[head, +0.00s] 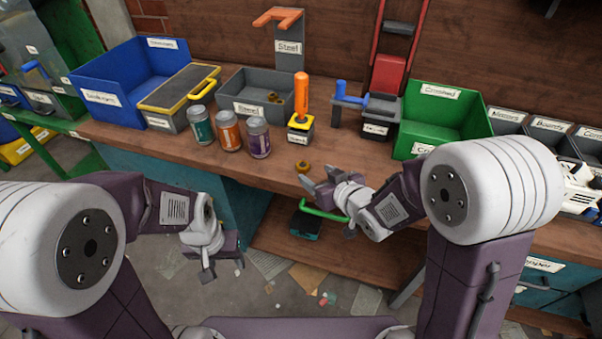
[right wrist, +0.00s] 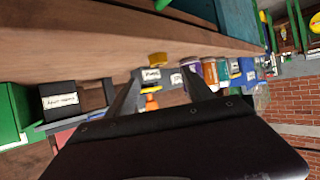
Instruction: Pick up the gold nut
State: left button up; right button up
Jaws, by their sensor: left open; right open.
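The gold nut (head: 303,167) lies on the wooden bench near its front edge, below the small yellow-and-grey block with the orange handle. My right gripper (head: 316,182) is open and empty, just in front of the nut and apart from it. In the right wrist view the nut (right wrist: 158,59) shows beyond the two open fingers (right wrist: 160,90), roughly between their tips. My left gripper (head: 222,268) is open and empty, hanging low in front of the bench at left.
Three cans (head: 229,131) stand left of the nut. The orange-handled tool (head: 301,100) stands behind it. A grey bin (head: 240,103) holds several small brass-coloured pieces. A green bin (head: 421,112) is at right. The bench top (head: 345,150) around the nut is clear.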

aim_at(304, 166)
jog(key=x, duration=0.3)
jog(key=shift+a+f+b, duration=0.15)
jog(key=shift+f+b, duration=0.15)
jog(key=shift+f, duration=0.15)
jog(key=shift+w, duration=0.25)
jog(key=b+x, duration=0.1)
jog(key=x, duration=0.4)
jog(key=shift+w+r, duration=0.1)
jog(key=shift+w, duration=0.1)
jog(key=shift+s, duration=0.1)
jog(key=shift+c, duration=0.7)
pick_arm(q)
jog(key=shift+s+d+f, duration=0.1)
jog(key=shift+s+f, duration=0.1)
jog(key=shift+f, duration=0.8)
pick_arm(e)
jog(key=shift+r, duration=0.1)
grip_shut()
